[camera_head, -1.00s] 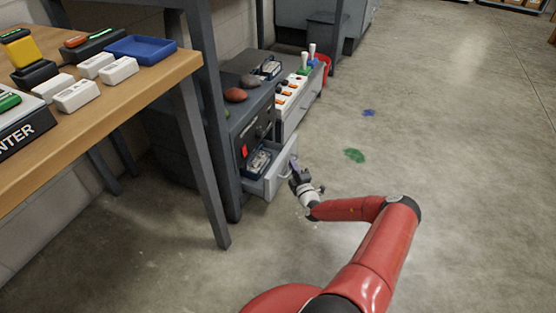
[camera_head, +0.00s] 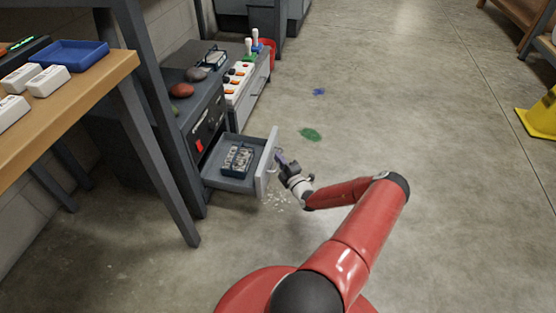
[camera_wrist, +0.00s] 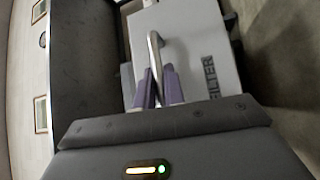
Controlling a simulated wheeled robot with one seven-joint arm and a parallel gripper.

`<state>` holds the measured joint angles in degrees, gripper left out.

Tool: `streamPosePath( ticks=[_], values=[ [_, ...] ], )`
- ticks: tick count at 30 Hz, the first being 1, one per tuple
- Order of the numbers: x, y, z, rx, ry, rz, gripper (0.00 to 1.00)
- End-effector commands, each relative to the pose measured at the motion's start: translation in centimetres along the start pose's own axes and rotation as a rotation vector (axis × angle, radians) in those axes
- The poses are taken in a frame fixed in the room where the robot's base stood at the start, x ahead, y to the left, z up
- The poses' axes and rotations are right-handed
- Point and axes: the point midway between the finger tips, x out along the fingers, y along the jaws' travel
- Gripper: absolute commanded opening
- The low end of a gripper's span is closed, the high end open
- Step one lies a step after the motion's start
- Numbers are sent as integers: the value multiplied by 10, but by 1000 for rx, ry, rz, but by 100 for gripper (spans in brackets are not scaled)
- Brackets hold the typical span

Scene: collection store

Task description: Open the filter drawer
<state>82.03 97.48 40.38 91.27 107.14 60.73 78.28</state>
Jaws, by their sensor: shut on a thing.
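The filter drawer (camera_head: 228,183) stands pulled well out of the low dark cabinet (camera_head: 188,103). A dark blue and grey boxy part (camera_head: 238,158) lies inside it. The drawer's light front panel shows in the wrist view (camera_wrist: 193,45), with the word FILTER on it and a curved metal handle (camera_wrist: 154,50). My gripper (camera_head: 281,161) is at the front of the drawer. In the wrist view its purple-grey fingers (camera_wrist: 159,88) are closed on the handle, one on each side of the bar.
A wooden bench (camera_head: 110,85) with a blue tray (camera_head: 70,53) stands at the left, its grey leg (camera_head: 165,175) near the drawer. Stones lie on the cabinet. Green (camera_head: 311,134) and blue floor patches lie beyond. Small pale bits (camera_head: 280,200) lie below the drawer.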

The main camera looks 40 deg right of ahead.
Motion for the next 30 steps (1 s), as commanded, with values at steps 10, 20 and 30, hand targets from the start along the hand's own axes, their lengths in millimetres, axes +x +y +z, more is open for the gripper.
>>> streamPosePath(
  ticks=[10,20,30],
  values=[
    [0,-1,-1,0,2,-2,32],
    [-8,0,0,0,0,-2,32],
    [-63,0,0,0,0,-2,32]
  ],
)
